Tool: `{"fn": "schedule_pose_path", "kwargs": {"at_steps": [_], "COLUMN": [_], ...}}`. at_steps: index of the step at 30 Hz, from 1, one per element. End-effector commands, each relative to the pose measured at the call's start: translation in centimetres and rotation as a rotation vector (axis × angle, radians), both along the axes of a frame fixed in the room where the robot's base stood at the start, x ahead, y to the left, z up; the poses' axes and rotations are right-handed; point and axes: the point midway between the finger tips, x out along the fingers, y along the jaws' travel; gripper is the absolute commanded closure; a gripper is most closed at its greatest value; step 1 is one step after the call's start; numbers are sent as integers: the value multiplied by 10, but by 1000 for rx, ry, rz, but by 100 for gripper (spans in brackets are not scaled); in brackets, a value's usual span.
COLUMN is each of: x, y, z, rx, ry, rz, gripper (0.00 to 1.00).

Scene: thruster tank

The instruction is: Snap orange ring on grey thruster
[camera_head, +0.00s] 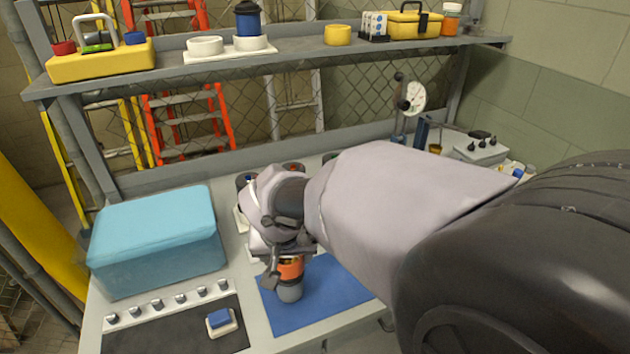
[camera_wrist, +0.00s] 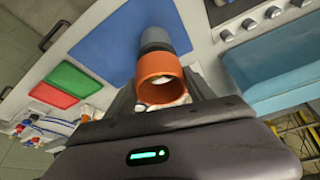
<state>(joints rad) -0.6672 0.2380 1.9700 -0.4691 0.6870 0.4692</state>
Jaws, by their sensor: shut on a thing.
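The grey thruster (camera_head: 290,290) stands on the blue mat (camera_head: 330,300) at the front of the bench. The orange ring (camera_head: 290,268) is around the upper part of the thruster, just below my gripper (camera_head: 280,258). In the wrist view the orange ring (camera_wrist: 159,77) is a wide open collar, with the grey thruster (camera_wrist: 155,40) extending beyond it. The fingers of my gripper (camera_wrist: 165,98) reach to both sides of the ring and are shut on it. The exact finger contact and how deeply the ring sits on the thruster are hard to see.
A light blue box (camera_head: 155,240) stands left of the mat. A dark mat (camera_head: 175,335) with a blue block (camera_head: 220,320) lies in front of it. Several round items stand behind my gripper. A shelf (camera_head: 300,55) spans the back. Red (camera_wrist: 53,95) and green (camera_wrist: 75,78) pads lie beside the blue mat.

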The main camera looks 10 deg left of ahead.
Motion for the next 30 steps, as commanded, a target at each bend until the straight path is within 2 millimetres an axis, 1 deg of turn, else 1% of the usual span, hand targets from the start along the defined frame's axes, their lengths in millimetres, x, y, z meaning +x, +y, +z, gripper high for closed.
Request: {"fn": "schedule_pose_path", "kwargs": {"at_steps": [5,17,30], "x": [0,0,0], "y": [0,0,0], "z": [-5,-6,-17], "rx": [0,0,0], "ry": [0,0,0], "rz": [0,0,0], "gripper": [76,76,76]}}
